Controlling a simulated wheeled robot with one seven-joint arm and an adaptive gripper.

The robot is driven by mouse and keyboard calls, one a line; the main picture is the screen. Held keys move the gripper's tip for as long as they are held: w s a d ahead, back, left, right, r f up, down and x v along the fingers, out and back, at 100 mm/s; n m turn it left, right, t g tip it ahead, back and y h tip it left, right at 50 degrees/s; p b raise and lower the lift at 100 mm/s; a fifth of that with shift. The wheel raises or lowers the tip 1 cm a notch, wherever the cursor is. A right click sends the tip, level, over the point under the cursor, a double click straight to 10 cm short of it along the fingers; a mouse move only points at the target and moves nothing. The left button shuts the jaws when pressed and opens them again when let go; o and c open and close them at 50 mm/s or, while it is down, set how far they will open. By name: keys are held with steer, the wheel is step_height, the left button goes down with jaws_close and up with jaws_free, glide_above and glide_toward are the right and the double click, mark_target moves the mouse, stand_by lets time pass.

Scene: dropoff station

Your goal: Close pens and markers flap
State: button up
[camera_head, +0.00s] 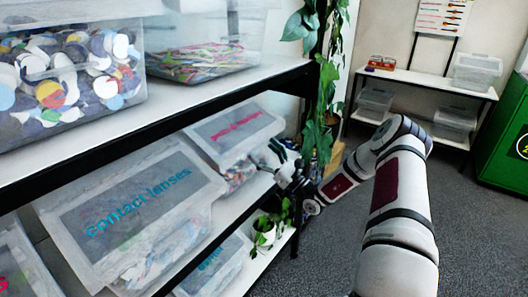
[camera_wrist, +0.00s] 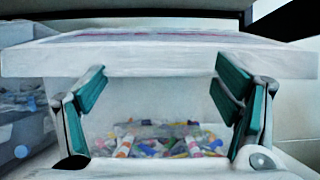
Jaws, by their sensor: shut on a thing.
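The pens and markers bin (camera_head: 237,173) is a clear box on the lower shelf, with pink lettering on its top flap (camera_head: 230,125). The flap lies across the top of the bin, and its pale front edge spans the wrist view (camera_wrist: 160,62). Coloured pens and markers (camera_wrist: 160,139) show through the bin's front. My gripper (camera_head: 273,156) is at the bin's front right. The exact contact is hard to see.
The contact lenses bin (camera_head: 190,232) stands nearer on the same shelf. The upper shelf (camera_head: 190,97) with full bins overhangs it. Plants (camera_head: 264,239) stand below and beside the shelf post. A white rack (camera_head: 425,80) and a green bin (camera_head: 507,130) stand beyond open floor.

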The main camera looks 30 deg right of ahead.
steer(key=shift+a+f, duration=0.15)
steer(key=shift+f, duration=0.25)
steer(key=o, duration=1.5)
steer(key=shift+w+f, duration=0.1)
steer(key=shift+o, duration=0.5)
steer(key=shift+r, duration=0.2)
steer(key=v, duration=1.2)
steer(key=shift+r, duration=0.1)
